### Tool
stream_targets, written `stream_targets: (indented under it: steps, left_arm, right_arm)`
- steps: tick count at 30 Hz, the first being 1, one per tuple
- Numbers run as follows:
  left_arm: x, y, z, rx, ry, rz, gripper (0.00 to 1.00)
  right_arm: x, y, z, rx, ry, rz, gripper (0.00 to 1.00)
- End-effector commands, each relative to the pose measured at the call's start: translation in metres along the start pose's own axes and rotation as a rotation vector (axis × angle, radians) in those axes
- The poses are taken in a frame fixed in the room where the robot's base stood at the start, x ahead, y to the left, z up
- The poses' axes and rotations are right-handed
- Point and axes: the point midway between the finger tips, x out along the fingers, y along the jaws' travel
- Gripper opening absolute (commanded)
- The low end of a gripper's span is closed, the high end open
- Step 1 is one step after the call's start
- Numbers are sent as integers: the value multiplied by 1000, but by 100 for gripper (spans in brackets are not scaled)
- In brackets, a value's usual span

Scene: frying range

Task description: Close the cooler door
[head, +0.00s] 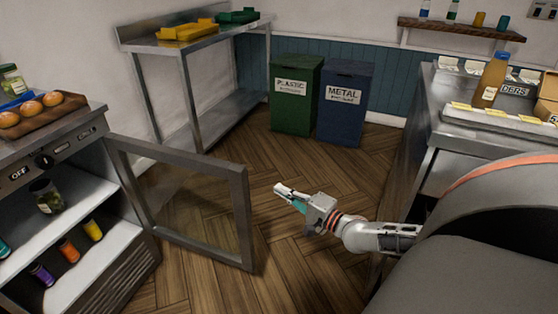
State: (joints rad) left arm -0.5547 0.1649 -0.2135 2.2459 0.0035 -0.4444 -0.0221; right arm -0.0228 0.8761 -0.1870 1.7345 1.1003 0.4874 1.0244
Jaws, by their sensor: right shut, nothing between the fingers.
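The cooler door (241,212) is a grey metal frame around a clear pane. It stands wide open, swung out to the right of the cooler (68,147) at the left of the head view. Jars and small cups show on the shelves inside. My right gripper (277,189) is shut and empty. It is over the floor to the right of the door, apart from it, with its fingertips pointing left toward the frame. My left gripper is not in view.
A wooden board with buns (47,101) sits on the cooler top. A steel table (200,40) stands behind the door. Green (290,112) and blue (341,123) bins stand at the back wall. A steel counter (440,128) is at right. The wooden floor (290,260) between is clear.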

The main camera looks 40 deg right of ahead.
Motion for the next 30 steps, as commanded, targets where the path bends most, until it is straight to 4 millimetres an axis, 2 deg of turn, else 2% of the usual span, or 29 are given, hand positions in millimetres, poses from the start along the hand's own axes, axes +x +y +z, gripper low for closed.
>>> stream_targets:
  steps: [9,18,19,22,30]
  left_arm:
    - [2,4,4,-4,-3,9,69]
    - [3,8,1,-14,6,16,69]
    - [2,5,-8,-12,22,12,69]
    - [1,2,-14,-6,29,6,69]
    - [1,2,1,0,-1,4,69]
  right_arm:
    - [49,3,1,2,0,1,0]
    - [86,3,2,1,-1,2,0]
    - [82,1,9,4,-3,1,0]
    - [78,-4,20,3,-2,-5,0]
    - [71,-1,38,1,-2,-1,0]
